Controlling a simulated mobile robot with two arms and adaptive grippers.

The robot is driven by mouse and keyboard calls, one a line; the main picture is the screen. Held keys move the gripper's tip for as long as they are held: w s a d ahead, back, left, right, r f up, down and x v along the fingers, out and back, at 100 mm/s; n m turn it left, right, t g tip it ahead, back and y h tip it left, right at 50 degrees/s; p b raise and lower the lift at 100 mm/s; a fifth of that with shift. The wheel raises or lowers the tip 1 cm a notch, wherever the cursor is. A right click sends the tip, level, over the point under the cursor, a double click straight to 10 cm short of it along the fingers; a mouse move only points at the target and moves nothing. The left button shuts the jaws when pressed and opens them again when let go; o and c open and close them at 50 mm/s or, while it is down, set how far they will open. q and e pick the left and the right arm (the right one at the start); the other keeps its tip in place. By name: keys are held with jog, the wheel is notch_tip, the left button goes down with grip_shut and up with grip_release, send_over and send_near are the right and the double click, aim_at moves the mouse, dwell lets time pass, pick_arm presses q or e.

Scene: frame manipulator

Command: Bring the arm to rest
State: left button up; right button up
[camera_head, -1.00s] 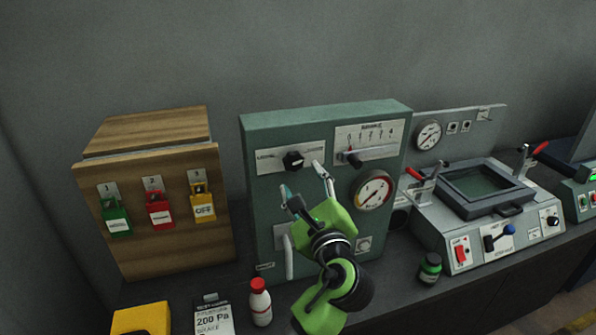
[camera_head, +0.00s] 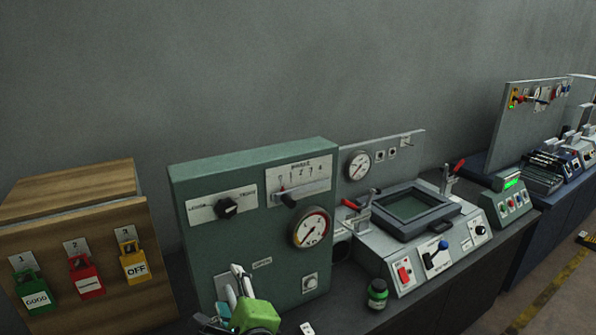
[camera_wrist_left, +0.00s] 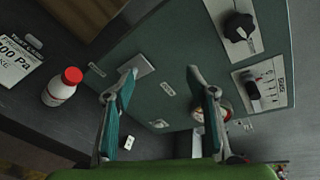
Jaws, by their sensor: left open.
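My left gripper (camera_head: 230,298) is at the bottom of the head view, low in front of the green panel box (camera_head: 190,208). Its green body is cut off by the frame's lower edge. In the left wrist view the two fingers of the gripper (camera_wrist_left: 162,76) stand apart with nothing between them. The panel's black knob (camera_head: 227,208), brake lever (camera_head: 289,200) and round gauge (camera_head: 310,228) are above the gripper and apart from it. My right gripper is not in view.
A red-capped white bottle (camera_wrist_left: 62,88) stands near the gripper in the wrist view. More benches are at far right.

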pick_arm(q)
jog(key=s+a+f+n+g+h, duration=0.4)
jog(key=s+f, duration=0.4)
jog(key=f, duration=0.4)
jog(key=s+f+n+g+h, duration=0.25)
jog(key=s+f+n, duration=0.3)
jog(key=s, duration=0.45)
jog(key=s+f+n+g+h, duration=0.1)
jog(key=s+f+n+g, duration=0.25)
jog(key=s+n, duration=0.5)
notch_tip(320, 180, down, 33)
jog(key=s+m+b, duration=0.2)
jog(key=s+b, duration=0.1)
jog(key=b, duration=0.5)
jog(key=s+a+f+g+b, duration=0.1)
jog(key=s+f+b, duration=0.2)
jog(key=s+f, duration=0.5)
jog(key=s+a+f+b, duration=0.1)
jog(key=s+f+b, duration=0.2)
jog(key=s+f, duration=0.6)
notch_tip(320, 180, down, 8)
jog(key=shift+s+a+r+g+b, duration=0.2)
jog(key=shift+s+g+b, duration=0.1)
jog(key=shift+g, duration=0.1)
